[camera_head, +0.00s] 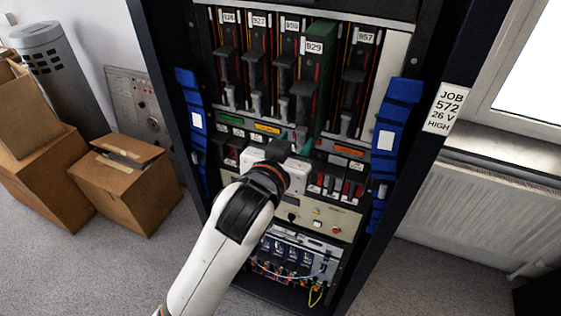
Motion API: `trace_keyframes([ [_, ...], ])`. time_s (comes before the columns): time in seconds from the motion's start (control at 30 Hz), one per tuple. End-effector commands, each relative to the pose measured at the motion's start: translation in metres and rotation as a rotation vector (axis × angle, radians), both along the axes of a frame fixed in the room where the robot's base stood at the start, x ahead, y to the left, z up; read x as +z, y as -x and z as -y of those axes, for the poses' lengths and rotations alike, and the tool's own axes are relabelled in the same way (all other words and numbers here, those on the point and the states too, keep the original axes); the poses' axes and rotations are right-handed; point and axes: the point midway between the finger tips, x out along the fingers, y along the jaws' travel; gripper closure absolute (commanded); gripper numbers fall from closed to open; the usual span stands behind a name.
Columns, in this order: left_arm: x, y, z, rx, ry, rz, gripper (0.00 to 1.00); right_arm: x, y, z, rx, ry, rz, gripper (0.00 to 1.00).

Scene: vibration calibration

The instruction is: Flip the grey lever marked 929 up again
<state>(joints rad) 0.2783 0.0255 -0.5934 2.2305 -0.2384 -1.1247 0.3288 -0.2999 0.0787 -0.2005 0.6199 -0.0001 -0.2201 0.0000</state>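The module marked 929 (314,47) has a green side face (322,75) and stands a little forward of its row in the rack. A dark grey lever-like part (303,92) shows on its front below the label. Its lower end is close to my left gripper, and I cannot tell clearly whether it is up or down. My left arm comes up from below, and my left gripper (288,148) is in front of the rack just below the module row. Its fingertips are small and partly hidden by the hand, so their opening and any contact are unclear. My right gripper is out of view.
Modules marked 927 (259,20) and 957 (365,36) stand in the same row. Blue padded strips (398,120) line the rack's sides. A sign reading JOB 572, 26 V HIGH (448,107) is at right. Cardboard boxes (125,185) stand on the floor at left.

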Motion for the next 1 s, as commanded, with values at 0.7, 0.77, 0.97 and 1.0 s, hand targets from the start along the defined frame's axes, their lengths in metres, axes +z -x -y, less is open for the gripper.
trace_keyframes([
  [0.7,0.02,0.088,-0.029,0.002,0.0,-0.006,0.61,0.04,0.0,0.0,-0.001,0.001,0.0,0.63],
  [0.77,0.02,0.09,-0.03,0.0,0.0,-0.006,0.61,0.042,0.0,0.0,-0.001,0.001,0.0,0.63],
  [0.97,0.018,0.093,-0.03,-0.002,0.001,-0.002,0.61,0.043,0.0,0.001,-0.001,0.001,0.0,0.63],
  [1.0,0.018,0.093,-0.03,-0.002,0.001,-0.002,0.61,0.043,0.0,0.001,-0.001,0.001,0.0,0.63],
])
